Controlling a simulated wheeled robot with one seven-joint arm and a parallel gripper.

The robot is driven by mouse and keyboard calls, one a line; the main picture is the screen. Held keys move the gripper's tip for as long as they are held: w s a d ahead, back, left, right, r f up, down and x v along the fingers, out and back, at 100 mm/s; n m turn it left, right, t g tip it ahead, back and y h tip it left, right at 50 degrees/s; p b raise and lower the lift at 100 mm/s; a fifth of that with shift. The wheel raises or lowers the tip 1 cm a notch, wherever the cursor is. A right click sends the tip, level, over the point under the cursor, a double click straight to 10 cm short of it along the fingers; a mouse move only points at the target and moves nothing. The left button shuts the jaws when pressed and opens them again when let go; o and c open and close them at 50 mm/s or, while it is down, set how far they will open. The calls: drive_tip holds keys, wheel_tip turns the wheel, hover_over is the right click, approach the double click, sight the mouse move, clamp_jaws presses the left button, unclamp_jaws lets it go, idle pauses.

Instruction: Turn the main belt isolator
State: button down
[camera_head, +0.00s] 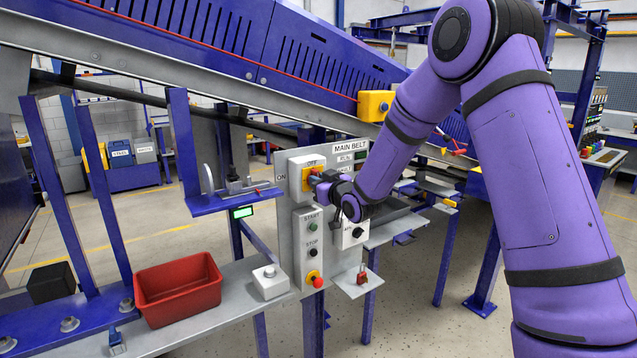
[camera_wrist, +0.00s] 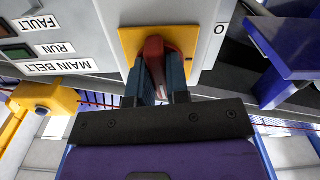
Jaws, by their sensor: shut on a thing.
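The main belt isolator is a red rotary handle (camera_wrist: 155,60) on a yellow plate (camera_wrist: 129,42), on a light grey box. In the head view the isolator box (camera_head: 296,181) sits at the upper left of the grey control panel, with OFF above it and ON to its left. My gripper (camera_wrist: 154,76) is shut on the red handle, one finger on each side of it. In the head view my gripper (camera_head: 318,181) covers part of the handle. The handle's exact angle is hard to tell there.
Below the isolator are START and STOP buttons and a red emergency stop (camera_head: 318,282). A red padlock (camera_head: 361,275) is at a small shelf to the right. A blue bracket (camera_head: 232,199) juts out left.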

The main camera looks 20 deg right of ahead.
drive_tip(key=shift+f+m, duration=0.1)
drive_tip(key=shift+m, duration=0.5)
drive_tip(key=c, duration=1.1)
unclamp_jaws()
drive_tip(key=v, duration=1.1)
drive_tip(key=shift+w, duration=0.1)
